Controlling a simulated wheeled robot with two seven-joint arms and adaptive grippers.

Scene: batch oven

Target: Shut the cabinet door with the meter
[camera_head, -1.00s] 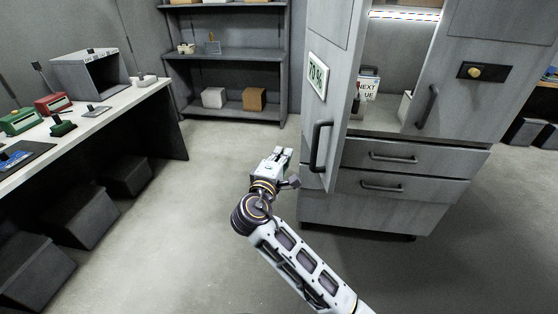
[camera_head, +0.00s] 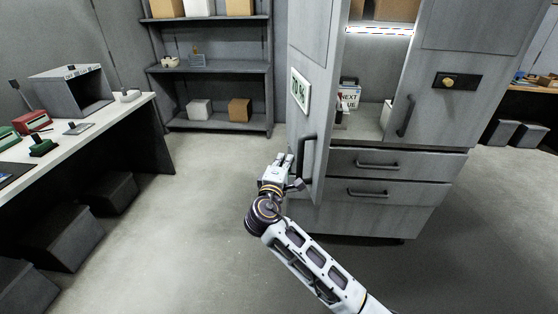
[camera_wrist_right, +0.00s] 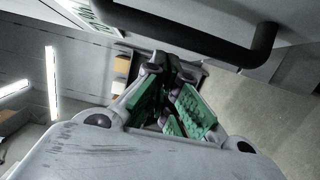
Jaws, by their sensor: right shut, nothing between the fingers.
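The cabinet door with the meter (camera_head: 301,92) stands open at the left side of the grey cabinet, seen at a steep angle. Its white-and-green meter plate is on its outer face, above a dark bar handle (camera_head: 307,160). In the right wrist view the handle (camera_wrist_right: 200,38) crosses the top, close to the fingers. My right gripper (camera_head: 283,163) is shut and empty, just left of the door's handle; I cannot tell whether it touches. It also shows in the right wrist view (camera_wrist_right: 168,100), with green finger pads. My left gripper is not in view.
The other cabinet door (camera_head: 425,95) carries a yellow knob. A shelf unit (camera_head: 210,68) is behind, a workbench (camera_head: 100,125) at left. The floor between is clear.

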